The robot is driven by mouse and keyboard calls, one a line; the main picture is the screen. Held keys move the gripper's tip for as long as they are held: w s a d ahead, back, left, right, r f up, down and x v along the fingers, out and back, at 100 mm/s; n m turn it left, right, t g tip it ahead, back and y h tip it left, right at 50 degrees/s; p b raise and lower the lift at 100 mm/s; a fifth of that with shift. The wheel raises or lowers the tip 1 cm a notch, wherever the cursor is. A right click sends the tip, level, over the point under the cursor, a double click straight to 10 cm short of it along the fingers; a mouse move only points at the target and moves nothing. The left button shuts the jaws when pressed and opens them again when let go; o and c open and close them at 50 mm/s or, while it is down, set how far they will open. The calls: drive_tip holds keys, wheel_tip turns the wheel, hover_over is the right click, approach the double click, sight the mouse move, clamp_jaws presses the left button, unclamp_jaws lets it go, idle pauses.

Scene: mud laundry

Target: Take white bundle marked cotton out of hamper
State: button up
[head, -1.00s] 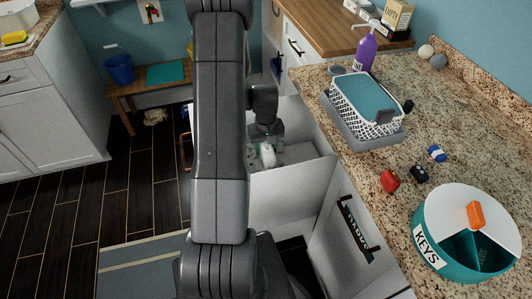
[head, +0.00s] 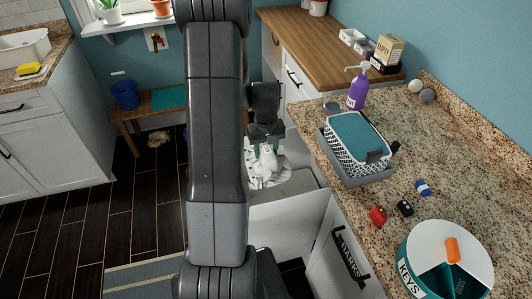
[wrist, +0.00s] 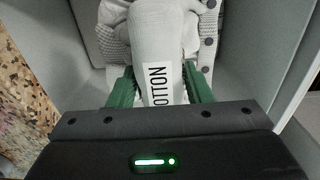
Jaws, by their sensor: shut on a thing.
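The white bundle (wrist: 148,45) fills the middle of the wrist view, with a label of which "OTTON" is readable. My gripper (wrist: 160,88) is shut on it, with a green finger on each side. In the head view the white bundle (head: 267,165) hangs below my gripper (head: 267,148), over the pale open drawer-like hamper (head: 290,228) under the counter. Other light cloth lies around or behind the bundle. My arm hides part of the hamper's left side. I cannot tell whether the bundle is fully clear of the rim.
Hamper walls stand close on both sides of my gripper. The dark floor (head: 60,230) at left is open.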

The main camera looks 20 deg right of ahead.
wheel_tip(320, 180, up, 19)
drive_tip(key=p, duration=0.7)
drive_tip(key=shift+r, duration=0.2)
drive_tip(key=s+a+b, duration=0.1)
drive_tip(key=s+a, duration=0.3)
drive_tip(key=s, duration=0.5)
drive_tip(key=shift+a+b, duration=0.2)
drive_tip(key=shift+b, duration=0.1)
